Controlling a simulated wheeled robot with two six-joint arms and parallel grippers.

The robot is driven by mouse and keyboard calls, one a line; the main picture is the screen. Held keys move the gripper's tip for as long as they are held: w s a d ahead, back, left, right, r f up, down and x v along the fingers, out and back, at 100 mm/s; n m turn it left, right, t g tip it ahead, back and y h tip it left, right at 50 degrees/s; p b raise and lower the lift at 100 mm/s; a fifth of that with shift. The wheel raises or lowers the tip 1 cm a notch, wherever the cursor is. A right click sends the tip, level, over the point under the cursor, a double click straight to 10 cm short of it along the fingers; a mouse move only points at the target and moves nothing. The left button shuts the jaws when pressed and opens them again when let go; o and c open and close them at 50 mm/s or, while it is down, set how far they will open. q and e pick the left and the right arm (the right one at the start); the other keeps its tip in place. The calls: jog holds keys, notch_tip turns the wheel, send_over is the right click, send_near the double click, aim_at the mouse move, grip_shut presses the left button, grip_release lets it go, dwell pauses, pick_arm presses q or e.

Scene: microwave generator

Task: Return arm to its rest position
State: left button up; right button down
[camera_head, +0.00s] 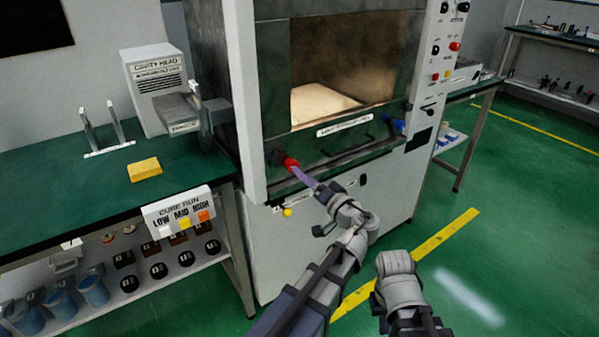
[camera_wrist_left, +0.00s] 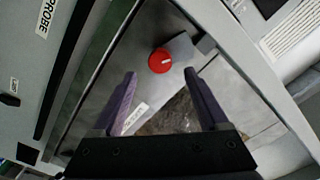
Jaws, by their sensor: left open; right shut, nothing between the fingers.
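My left gripper (camera_head: 303,177) reaches up to the front of the large grey microwave cabinet (camera_head: 365,185), its purple tip close to a red knob (camera_head: 290,162). In the left wrist view, the two purple fingers of this gripper (camera_wrist_left: 160,97) stand wide apart with nothing between them. The red knob (camera_wrist_left: 160,61) shows beyond the fingertips, and I see no finger touching it. Part of my right arm (camera_head: 397,280) shows low at the centre right, but I cannot make out its gripper fingers.
A green-topped bench (camera_head: 60,200) stands at left with a yellow block (camera_head: 144,169) and a CURE RUN button panel (camera_head: 180,212). A blue knob (camera_head: 398,124) is on the cabinet's right side. The green floor (camera_head: 520,230) at right is clear.

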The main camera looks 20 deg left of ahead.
pick_arm(q)
jog(key=shift+v, duration=0.9)
jog(key=s+a+f+g+h, duration=0.3)
jog(key=s+f+g, duration=0.1)
jog(key=f, duration=0.4)
jog(key=s+a+f+g+h, duration=0.2)
jog(key=s+f+g+h, duration=0.15)
jog(key=f, duration=0.45)
jog(key=s+d+f+m+g+h, duration=0.1)
jog(key=s+d+f+g+h, duration=0.2)
jog(key=s+d+f+h, duration=0.4)
jog(key=s+d+r+m+p, duration=0.1)
jog(key=s+d+r+p, duration=0.1)
jog(key=d+r+p, duration=0.2)
jog(key=s+d+r+m+p, duration=0.1)
jog(key=s+d+r+p, duration=0.1)
jog(key=r+p, duration=0.9)
jog(key=s+d+r+m+p, duration=0.2)
jog(key=d+r+p, duration=0.3)
jog(key=r+p, duration=0.3)
jog(key=shift+s+d+r+g, duration=0.35)
jog(key=shift+s+r, duration=0.15)
jog(key=shift+r, duration=0.3)
jog(key=shift+y, duration=0.25)
